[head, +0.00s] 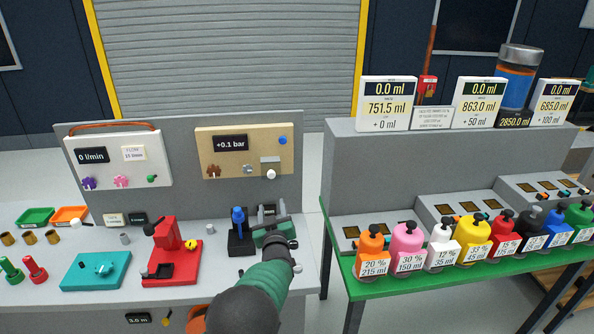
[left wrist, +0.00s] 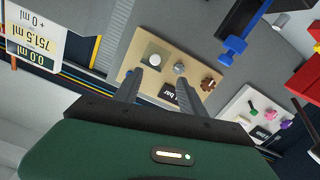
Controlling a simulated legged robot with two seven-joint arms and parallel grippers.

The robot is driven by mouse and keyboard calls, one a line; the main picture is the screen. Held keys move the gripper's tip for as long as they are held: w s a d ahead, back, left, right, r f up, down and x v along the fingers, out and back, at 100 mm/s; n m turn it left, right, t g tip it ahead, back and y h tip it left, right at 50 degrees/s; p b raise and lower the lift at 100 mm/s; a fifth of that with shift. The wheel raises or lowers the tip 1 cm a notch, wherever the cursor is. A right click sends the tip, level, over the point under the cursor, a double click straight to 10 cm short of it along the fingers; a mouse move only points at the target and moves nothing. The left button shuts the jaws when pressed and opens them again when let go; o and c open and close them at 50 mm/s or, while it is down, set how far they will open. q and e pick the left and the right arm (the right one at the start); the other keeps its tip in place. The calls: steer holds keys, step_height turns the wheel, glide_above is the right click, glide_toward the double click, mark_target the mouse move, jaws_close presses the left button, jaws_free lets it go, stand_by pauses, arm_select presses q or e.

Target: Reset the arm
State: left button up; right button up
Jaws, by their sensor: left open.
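My left arm (head: 262,288), dark with a green wrist, reaches up from the bottom middle of the head view. My left gripper (head: 272,226) is at its end, over the right part of the grey bench, beside a blue upright part on a black base (head: 239,238). In the left wrist view my left gripper (left wrist: 156,86) shows two grey fingers spread apart with nothing between them. Beyond them is the tan panel (left wrist: 165,62) with its knobs, apart from the fingers as far as I can tell. My right gripper is not in view.
A red press-like device (head: 172,258) and a teal block (head: 96,270) stand left of my gripper. The tan panel (head: 246,150) reads +0.1 bar. Right, a green-edged table (head: 350,282) carries several coloured bottles. A gap separates it from the grey bench (head: 60,295).

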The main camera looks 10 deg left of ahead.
arm_select(q)
steer(key=s+f+m+g+h, duration=0.1)
steer(key=s+g, duration=0.4)
steer(key=s, duration=1)
steer(key=s+f+m+g+h, duration=0.2)
steer(key=s+f, duration=0.4)
steer(key=s, duration=0.8)
steer(key=s+f+m+g+h, duration=0.1)
steer(key=s+f+m+g, duration=0.2)
steer(key=s+g, duration=0.4)
steer(key=shift+s+f+g+h, duration=0.3)
steer(key=shift+s+f, duration=0.35)
steer(key=shift+s, duration=3.7)
steer(key=shift+a, duration=0.4)
